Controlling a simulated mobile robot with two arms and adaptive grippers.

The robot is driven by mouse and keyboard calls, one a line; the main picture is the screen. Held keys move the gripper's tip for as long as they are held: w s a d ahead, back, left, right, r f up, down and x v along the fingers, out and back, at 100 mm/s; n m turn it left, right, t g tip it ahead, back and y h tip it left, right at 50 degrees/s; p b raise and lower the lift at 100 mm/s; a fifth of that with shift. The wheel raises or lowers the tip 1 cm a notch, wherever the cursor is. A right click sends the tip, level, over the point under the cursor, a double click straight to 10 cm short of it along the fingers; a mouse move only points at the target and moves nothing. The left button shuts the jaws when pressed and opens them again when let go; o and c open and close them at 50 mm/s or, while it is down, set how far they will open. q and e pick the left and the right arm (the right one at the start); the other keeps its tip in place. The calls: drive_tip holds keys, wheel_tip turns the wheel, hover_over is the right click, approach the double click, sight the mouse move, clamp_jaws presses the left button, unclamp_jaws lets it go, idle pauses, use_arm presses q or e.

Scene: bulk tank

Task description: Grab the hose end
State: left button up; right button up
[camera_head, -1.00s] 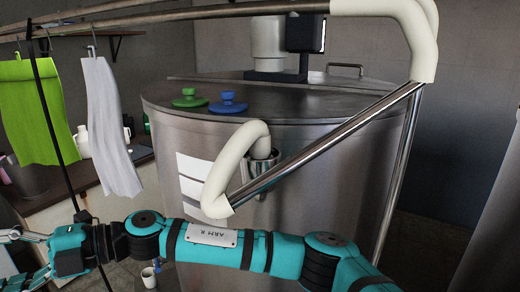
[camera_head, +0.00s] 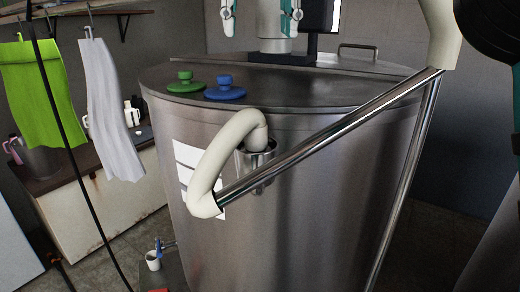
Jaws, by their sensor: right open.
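A thick cream hose (camera_head: 226,150) curves in front of the steel bulk tank (camera_head: 310,220). One end of it sits in a short metal cup (camera_head: 258,162) on the tank's front. Its lower end meets a slanting metal pipe (camera_head: 330,140). My right gripper (camera_head: 259,28) shows at the top edge, fingers pointing down and spread wide, with nothing between them that it grips. It is well above the hose in the picture and apart from it. Its upper part is cut off by the frame. My left gripper is not in view.
Green (camera_head: 184,83) and blue (camera_head: 225,89) knobbed lids lie on the tank top, near a motor unit (camera_head: 275,48). Cloths (camera_head: 40,90) hang at the left above a counter (camera_head: 100,205). The pipe slants across the tank's front right.

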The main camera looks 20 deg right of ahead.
wheel_tip(320, 180, down, 3)
drive_tip(key=w, duration=0.1)
drive_tip(key=b, duration=0.3)
approach(256, 124)
drive_tip(key=f, duration=0.2)
drive_tip(key=w+f, duration=0.1)
drive_tip(key=f, duration=0.2)
drive_tip(key=shift+w+f, duration=0.1)
wheel_tip(256, 124, down, 4)
drive_tip(key=p, duration=0.3)
drive_tip(key=shift+d+f, duration=0.15)
drive_tip(key=shift+f, duration=0.05)
drive_tip(key=shift+w+f, duration=0.15)
drive_tip(key=shift+f, duration=0.25)
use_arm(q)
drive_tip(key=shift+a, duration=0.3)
use_arm(e)
clamp_jaws()
